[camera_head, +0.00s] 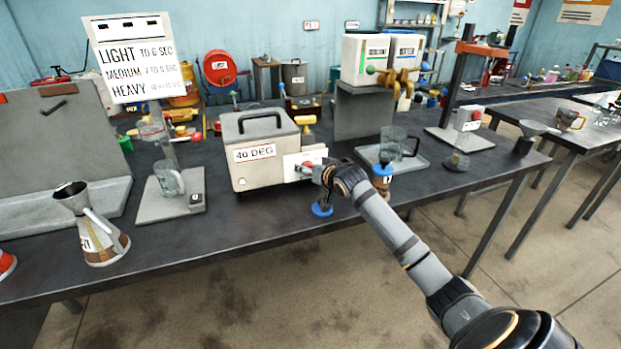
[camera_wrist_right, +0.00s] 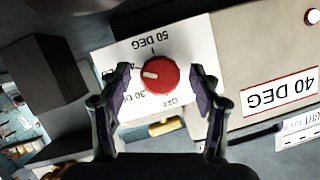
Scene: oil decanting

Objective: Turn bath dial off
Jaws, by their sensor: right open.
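The bath (camera_head: 255,155) is a pale box with a dark lid handle and a red-edged "40 DEG" label, standing mid-table. Its red dial (camera_wrist_right: 159,75) sits on a white plate (camera_wrist_right: 118,55), seen upside down in the right wrist view. The plate reads "50 DEG", "30 DEG" and "OFF", with another marking partly hidden at the left. The dial's white mark points left, toward that hidden marking. My right gripper (camera_wrist_right: 161,82) is open, its fingers on either side of the dial; contact is not clear. In the head view the gripper (camera_head: 318,173) reaches the dial's plate. My left gripper is not in view.
A glass jug (camera_head: 397,142) on a tray stands right of the bath. A glass beaker (camera_head: 168,178) on a scale and a metal jug (camera_head: 95,225) stand to the left. Blue-topped items (camera_head: 322,209) are close to my right arm.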

